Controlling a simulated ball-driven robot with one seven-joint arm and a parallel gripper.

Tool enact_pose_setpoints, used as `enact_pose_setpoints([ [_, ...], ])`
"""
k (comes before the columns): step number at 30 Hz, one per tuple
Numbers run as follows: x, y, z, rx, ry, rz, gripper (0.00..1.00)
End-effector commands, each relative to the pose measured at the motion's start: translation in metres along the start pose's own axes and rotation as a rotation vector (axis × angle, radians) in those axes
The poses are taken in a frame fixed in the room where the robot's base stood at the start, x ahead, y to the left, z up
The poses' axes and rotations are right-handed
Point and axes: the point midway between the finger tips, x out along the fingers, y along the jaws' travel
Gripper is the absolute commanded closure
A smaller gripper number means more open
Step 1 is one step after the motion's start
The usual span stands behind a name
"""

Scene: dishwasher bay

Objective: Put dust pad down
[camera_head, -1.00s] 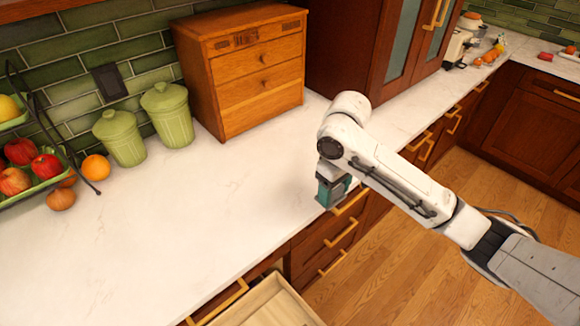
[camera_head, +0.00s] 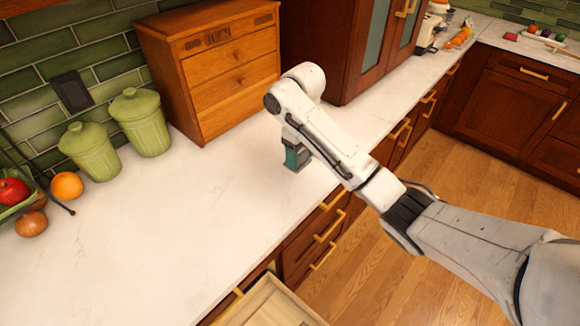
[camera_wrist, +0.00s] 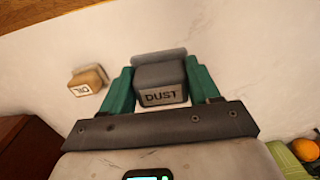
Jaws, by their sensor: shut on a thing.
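The dust pad (camera_wrist: 162,80) is a grey block with "DUST" on its front, seen in the wrist view. My gripper (camera_wrist: 160,70) has a teal finger on each side of it and is shut on it. In the head view my gripper (camera_head: 297,158) points down over the white countertop (camera_head: 205,215), near its front edge and right of the wooden drawer chest (camera_head: 225,75). The pad is not clearly visible there. I cannot tell whether it touches the countertop.
A tan labelled block (camera_wrist: 88,82) lies on the countertop left of my gripper in the wrist view. Two green canisters (camera_head: 140,122), an orange (camera_head: 66,186) and an onion (camera_head: 31,223) stand at the left. A drawer (camera_head: 268,305) is open below. The middle countertop is clear.

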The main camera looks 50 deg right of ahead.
Motion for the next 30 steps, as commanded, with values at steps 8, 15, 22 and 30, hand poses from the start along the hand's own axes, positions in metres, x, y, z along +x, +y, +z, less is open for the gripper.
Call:
enact_pose_setpoints([
  [8,0.017,0.001,-0.013,0.000,0.002,-0.001,0.72],
  [15,0.042,0.006,-0.027,0.001,-0.002,0.001,0.72],
  [22,0.052,0.008,-0.039,0.001,-0.003,0.001,0.72],
  [30,0.077,0.010,-0.044,0.002,-0.005,0.000,0.72],
])
